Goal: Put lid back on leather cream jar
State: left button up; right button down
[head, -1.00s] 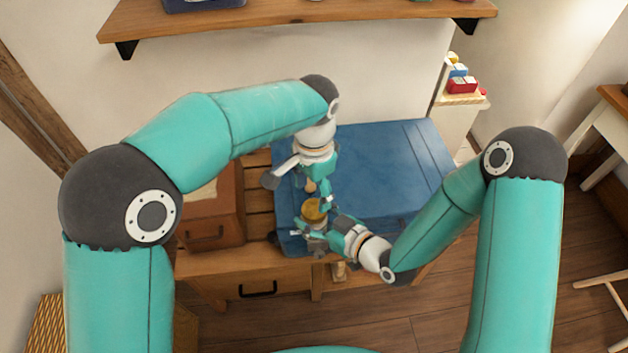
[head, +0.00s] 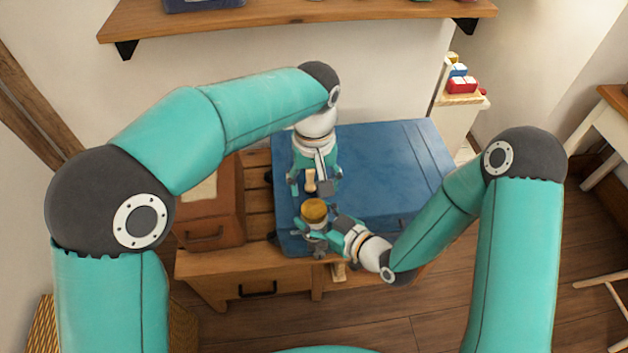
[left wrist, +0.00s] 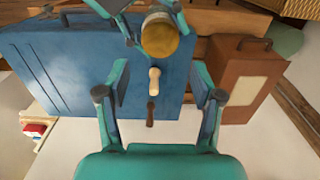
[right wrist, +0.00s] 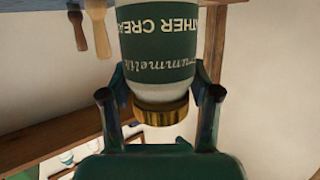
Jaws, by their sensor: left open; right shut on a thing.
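The leather cream jar is white with a green label and fills the top middle of the right wrist view (right wrist: 160,45), its lettering upside down there. The gold lid (head: 314,211) sits on the jar's mouth, also seen in the left wrist view (left wrist: 160,36) and right wrist view (right wrist: 160,113). I cannot tell whether it is fully seated. My right gripper (head: 318,236) is shut on the jar, below the lid. My left gripper (head: 314,190) is open and empty, beyond the jar and apart from the lid; its spread fingers show in the left wrist view (left wrist: 158,95).
A blue case (head: 385,160) lies on the wooden bench (head: 215,265). A brown leather case (head: 215,215) stands left of it. A pale-handled tool (left wrist: 154,80) and a dark-handled one (left wrist: 150,113) are close to my left gripper. A wall shelf (head: 300,28) is behind.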

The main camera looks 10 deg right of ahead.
aim_at(314, 208)
pick_arm(q)
jog(key=shift+f, duration=0.1)
jog(key=shift+f, duration=3.95)
jog(key=c, duration=1)
jog(key=m, duration=1.2)
jog(key=o, duration=1.4)
jog(key=shift+r, duration=0.1)
